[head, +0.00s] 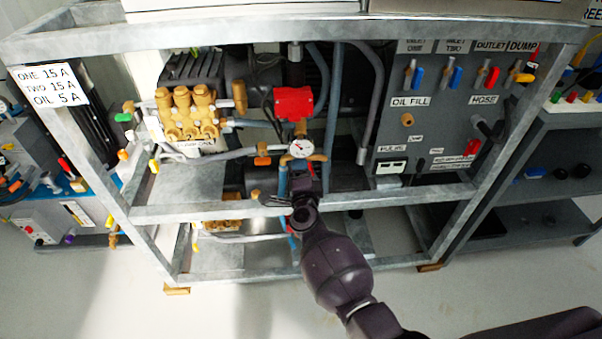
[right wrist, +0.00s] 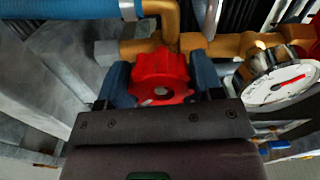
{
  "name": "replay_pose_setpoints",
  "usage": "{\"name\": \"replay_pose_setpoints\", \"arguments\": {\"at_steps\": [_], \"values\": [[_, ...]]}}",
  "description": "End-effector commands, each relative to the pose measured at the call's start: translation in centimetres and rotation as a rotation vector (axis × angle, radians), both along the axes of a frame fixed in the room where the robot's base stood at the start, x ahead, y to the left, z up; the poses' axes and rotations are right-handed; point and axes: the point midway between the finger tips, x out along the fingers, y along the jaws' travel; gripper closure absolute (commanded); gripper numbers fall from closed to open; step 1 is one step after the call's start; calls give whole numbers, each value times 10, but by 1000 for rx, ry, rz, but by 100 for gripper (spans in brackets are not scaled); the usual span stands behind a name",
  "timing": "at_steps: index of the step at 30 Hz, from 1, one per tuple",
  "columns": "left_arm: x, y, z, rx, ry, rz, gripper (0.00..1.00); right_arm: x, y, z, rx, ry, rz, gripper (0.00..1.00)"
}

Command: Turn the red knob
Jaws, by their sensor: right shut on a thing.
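The red knob (right wrist: 160,78) sits between the two blue fingers of my right gripper (right wrist: 163,88) in the right wrist view, on a brass pipe fitting. The gripper is shut on it. In the head view my right arm reaches up from the lower right, and its gripper (head: 302,185) is inside the metal frame just below the round pressure gauge (head: 301,148). The knob is hidden behind the gripper there. My left gripper does not show in either view.
The frame's front rail (head: 400,198) runs close by the right gripper. The gauge is right of the knob in the wrist view (right wrist: 280,85). A blue hose (right wrist: 70,9) and brass pipes lie close around it. A grey valve panel (head: 425,120) stands to the right.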

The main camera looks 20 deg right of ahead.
Motion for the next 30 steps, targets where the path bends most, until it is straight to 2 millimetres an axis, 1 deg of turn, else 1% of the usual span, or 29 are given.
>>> {"name": "replay_pose_setpoints", "arguments": {"at_steps": [10, 11, 15, 25, 30], "values": [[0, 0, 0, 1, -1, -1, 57, 0, 1, -1, 3, 1, 1, 63], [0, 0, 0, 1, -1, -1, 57, 0, 1, -1, 3, 1, 1, 35], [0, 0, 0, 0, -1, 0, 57, 0, 1, -1, 2, 2, 1, 14], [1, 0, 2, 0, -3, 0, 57, -2, 1, 0, 1, 1, 0, 14], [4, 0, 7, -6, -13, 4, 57, -16, 5, 2, 1, -1, 0, 14]]}}
